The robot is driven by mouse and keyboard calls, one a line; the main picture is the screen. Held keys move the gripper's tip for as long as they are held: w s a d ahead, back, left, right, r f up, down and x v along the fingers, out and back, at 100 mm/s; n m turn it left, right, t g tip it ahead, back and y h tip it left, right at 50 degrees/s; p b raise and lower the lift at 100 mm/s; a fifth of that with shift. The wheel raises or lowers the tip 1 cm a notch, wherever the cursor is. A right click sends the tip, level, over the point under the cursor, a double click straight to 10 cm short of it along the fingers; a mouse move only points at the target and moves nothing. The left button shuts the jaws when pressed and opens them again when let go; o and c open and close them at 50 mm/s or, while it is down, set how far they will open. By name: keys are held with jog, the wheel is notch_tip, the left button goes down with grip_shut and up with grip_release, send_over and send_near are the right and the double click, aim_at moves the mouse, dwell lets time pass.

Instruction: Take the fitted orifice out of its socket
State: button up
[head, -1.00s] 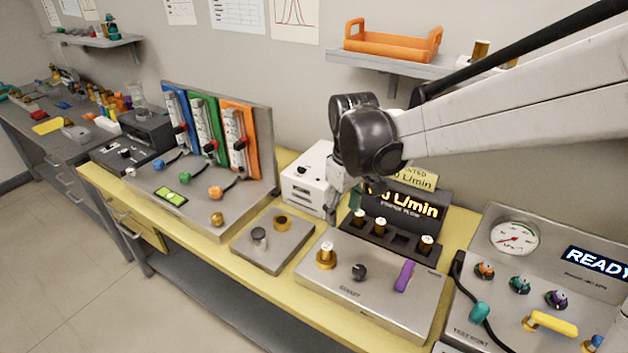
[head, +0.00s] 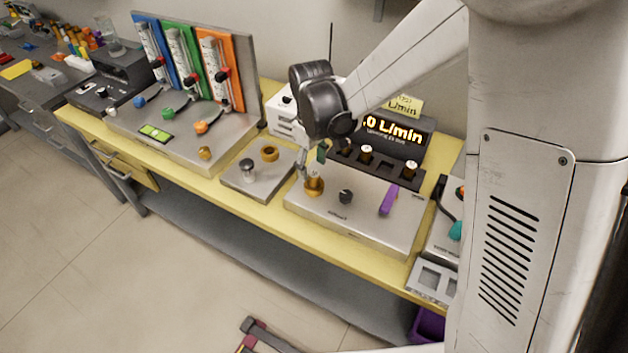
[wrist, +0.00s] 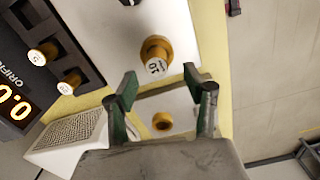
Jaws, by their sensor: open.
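The fitted orifice (head: 314,184) is a gold piece with a pale top. It stands upright in a gold socket at the left end of the grey panel (head: 365,217). In the wrist view the fitted orifice (wrist: 156,62) shows its white marked top, just beyond my fingertips and slightly to the left of the middle of the gap. My gripper (head: 312,162) is above and close beside it, partly in front of the rack. In the wrist view my gripper (wrist: 167,86) is open with green fingers spread apart and nothing between them. I cannot tell the exact height gap.
A dark rack holds spare orifices (head: 366,153) behind the panel, under a lit flow display (head: 393,131). A black knob (head: 346,197) and a purple lever (head: 388,200) stand to the right. A grey plate (head: 258,181) with a gold ring (head: 270,153) lies left.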

aim_at(313, 173)
jog(key=shift+w+d+f, duration=0.1)
jog(key=shift+d+f, duration=0.05)
jog(key=shift+f, duration=2.4)
grip_shut()
jog(key=shift+r, duration=0.2)
